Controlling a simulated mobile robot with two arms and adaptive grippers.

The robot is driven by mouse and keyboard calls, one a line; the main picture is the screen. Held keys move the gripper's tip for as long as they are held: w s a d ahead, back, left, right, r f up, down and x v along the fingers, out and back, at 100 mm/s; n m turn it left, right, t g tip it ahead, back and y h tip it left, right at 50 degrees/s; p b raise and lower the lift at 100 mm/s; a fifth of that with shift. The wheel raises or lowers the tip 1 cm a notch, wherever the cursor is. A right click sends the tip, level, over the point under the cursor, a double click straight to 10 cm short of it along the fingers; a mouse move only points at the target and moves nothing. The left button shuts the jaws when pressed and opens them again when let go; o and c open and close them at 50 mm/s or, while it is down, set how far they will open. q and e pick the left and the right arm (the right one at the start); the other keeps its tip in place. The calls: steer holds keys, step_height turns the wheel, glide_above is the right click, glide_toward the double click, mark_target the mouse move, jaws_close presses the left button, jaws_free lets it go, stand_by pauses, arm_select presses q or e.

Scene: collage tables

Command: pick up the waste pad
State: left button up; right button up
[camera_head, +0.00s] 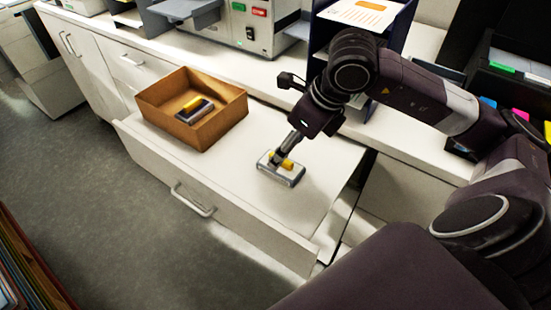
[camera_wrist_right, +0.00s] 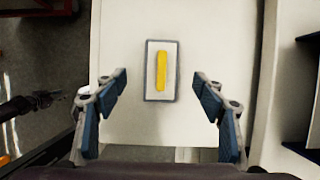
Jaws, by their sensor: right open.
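A flat pad (camera_head: 284,177) with a pale top, grey edge and yellow bar lies in the open white drawer (camera_head: 240,165). It also shows in the right wrist view (camera_wrist_right: 152,90), lying upright in the picture between my fingers. My right gripper (camera_head: 290,143) is above this pad, pointing down. In the right wrist view its two blue-padded fingers are spread wide on either side of the pad, touching nothing. My left gripper is not seen.
The brown box (camera_head: 215,125) stands in the drawer left of my right gripper. The drawer's front panel with its handle (camera_head: 193,200) faces the floor. A grey machine (camera_head: 252,25) and a dark blue shelf stand on the counter behind. Bare drawer floor surrounds the nearer pad.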

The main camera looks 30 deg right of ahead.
steer(key=shift+a+f, duration=0.1)
steer(key=shift+f, duration=0.3)
steer(key=shift+w+f+p, duration=0.1)
steer(key=shift+f+p, duration=0.2)
steer(key=p+x, duration=0.1)
steer(key=x, duration=0.3)
steer(key=shift+w+f+p, duration=0.2)
steer(key=shift+p, duration=0.1)
steer(key=shift+f, duration=0.15)
steer(key=c, duration=1.2)
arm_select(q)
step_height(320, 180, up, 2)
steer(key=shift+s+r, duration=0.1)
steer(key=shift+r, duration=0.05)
arm_select(e)
steer(key=shift+c, duration=0.5)
steer(key=shift+r, duration=0.2)
